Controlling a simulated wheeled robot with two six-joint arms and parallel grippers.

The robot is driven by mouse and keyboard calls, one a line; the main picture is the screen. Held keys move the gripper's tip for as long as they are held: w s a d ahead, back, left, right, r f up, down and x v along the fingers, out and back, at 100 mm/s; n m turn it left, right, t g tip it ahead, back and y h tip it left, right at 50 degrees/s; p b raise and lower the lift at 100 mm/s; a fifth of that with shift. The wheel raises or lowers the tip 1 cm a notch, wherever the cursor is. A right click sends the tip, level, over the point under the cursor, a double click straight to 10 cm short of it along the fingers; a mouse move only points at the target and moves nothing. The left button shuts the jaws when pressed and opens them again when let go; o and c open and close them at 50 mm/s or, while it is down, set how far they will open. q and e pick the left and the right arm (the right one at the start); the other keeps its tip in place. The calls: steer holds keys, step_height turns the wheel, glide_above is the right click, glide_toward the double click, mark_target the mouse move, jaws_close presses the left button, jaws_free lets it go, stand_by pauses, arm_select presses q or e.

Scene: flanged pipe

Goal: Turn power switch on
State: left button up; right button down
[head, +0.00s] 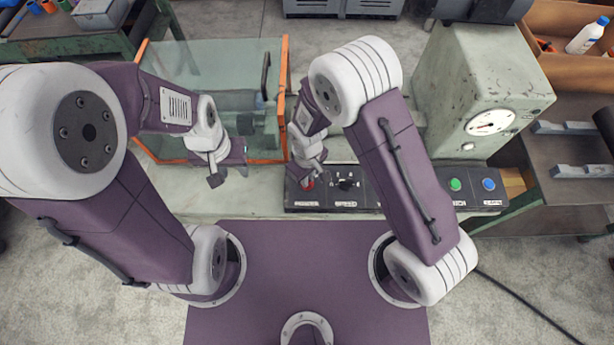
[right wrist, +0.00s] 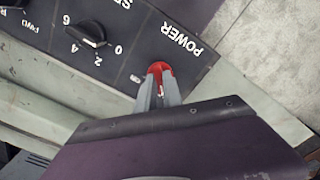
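The power switch (right wrist: 159,67) is a red piece on a dark control panel (right wrist: 118,75), next to the white word POWER. It shows small in the head view (head: 308,185). My right gripper (right wrist: 159,82) has its fingertips at the near edge of the red piece, with a narrow gap between the fingers. I cannot tell whether they touch or grip it, and they hide part of it. The switch's on or off position is unclear. My left gripper (head: 215,180) is above the bench, left of the panel, with nothing visible in it; its finger opening is unclear.
A black numbered knob (right wrist: 88,33) sits beside the switch. Green (head: 455,184) and blue (head: 488,184) buttons are at the panel's right end. A glass guard with an orange frame (head: 284,95) stands behind the left gripper. A grey-green machine housing with a gauge (head: 490,122) stands at right.

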steer(key=shift+m, duration=0.4)
steer(key=m, duration=0.3)
steer(key=shift+m+p, duration=0.3)
steer(key=shift+m, duration=0.1)
steer(key=m, duration=0.4)
steer(key=shift+r+m, duration=0.1)
steer(key=shift+m, duration=0.2)
steer(key=m, duration=0.4)
steer(key=shift+p, duration=0.35)
steer(key=m, duration=0.4)
steer(key=shift+w+m, duration=0.1)
steer(key=shift+m, duration=0.2)
steer(key=c, duration=1.5)
jaws_free()
